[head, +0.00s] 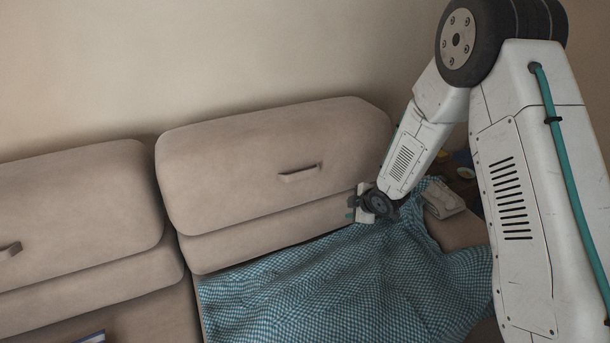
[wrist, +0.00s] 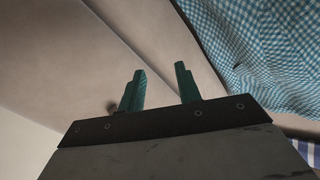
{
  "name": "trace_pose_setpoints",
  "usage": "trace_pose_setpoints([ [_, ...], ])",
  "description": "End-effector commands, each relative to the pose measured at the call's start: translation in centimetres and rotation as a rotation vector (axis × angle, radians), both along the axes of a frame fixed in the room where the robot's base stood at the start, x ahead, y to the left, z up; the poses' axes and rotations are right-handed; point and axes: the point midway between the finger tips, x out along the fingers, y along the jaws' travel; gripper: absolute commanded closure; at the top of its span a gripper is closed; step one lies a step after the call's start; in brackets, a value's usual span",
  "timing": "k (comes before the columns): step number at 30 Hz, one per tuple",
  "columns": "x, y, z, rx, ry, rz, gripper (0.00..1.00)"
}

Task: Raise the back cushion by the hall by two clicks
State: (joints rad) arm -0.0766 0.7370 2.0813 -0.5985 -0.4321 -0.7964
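Two beige back cushions stand side by side against the wall: the left one (head: 75,205) and the right one (head: 260,150). Each has a small pull handle, the left handle (head: 9,250) at the picture's edge and the right handle (head: 299,170). I cannot tell which cushion is by the hall. My gripper (head: 352,208) is at the lower right of the right cushion, below and right of its handle. In the wrist view its teal fingers (wrist: 159,68) are apart with nothing between them, and beige upholstery (wrist: 105,55) is beyond. Whether they touch it is unclear.
A blue checked cloth (head: 340,285) drapes over the right seat, just below my gripper. A dark-blue object (head: 92,337) is on the left seat.

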Motion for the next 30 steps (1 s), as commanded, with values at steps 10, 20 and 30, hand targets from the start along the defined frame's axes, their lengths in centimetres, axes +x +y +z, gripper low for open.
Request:
trace_pose_setpoints([
  [10,4.5,8.4,6.1,0.096,-0.66,0.502,0.66],
  [20,5.8,10.6,7.1,0.077,-0.766,0.554,0.66],
  [30,9.2,13.9,6.3,0.077,-0.764,0.551,0.66],
])
